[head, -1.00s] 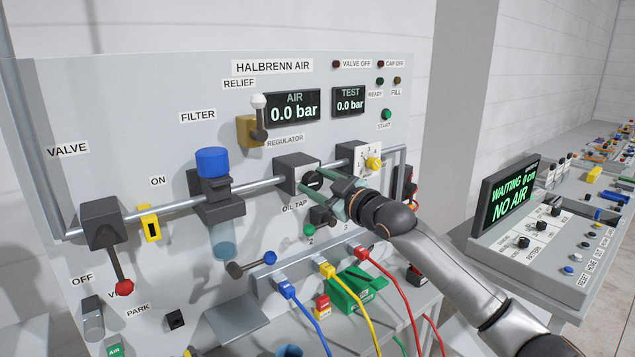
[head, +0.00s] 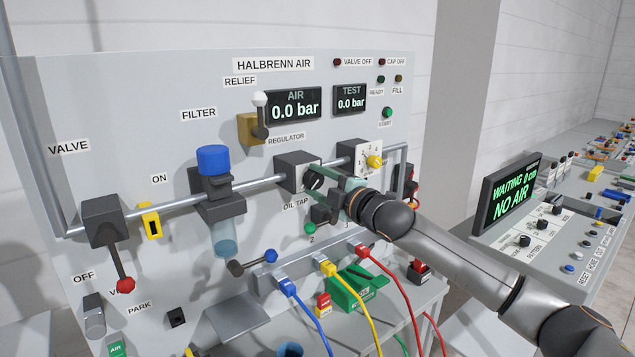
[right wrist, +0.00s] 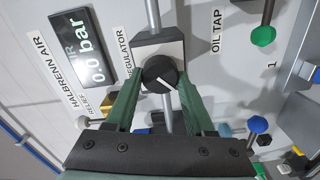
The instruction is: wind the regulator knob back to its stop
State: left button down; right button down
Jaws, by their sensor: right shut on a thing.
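The regulator knob (head: 312,179) is a round black knob with a white pointer line, on the face of a dark regulator block (head: 296,165) under the REGULATOR label. In the right wrist view the knob (right wrist: 160,74) shows face-on, its line slanting. My right gripper (head: 317,180) is shut on the knob, its green fingers on either side of it, as the right wrist view also shows (right wrist: 158,80). The fingers partly cover the knob in the head view. The AIR display (head: 294,106) reads 0.0 bar. My left gripper is not in view.
A pipe runs through the valve block (head: 103,222), the blue-topped filter (head: 213,162) and the regulator. The oil tap (head: 310,228) sits just below my gripper. A yellow knob (head: 375,162) is close on the right. Coloured hoses (head: 399,290) hang below.

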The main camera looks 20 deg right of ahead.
jog(key=shift+n, duration=0.4)
jog(key=shift+c, duration=1.3)
grip_release()
jog(key=shift+s, duration=0.1)
jog(key=b+v, duration=0.3)
jog(key=v, duration=0.9)
jog(key=shift+s, duration=0.15)
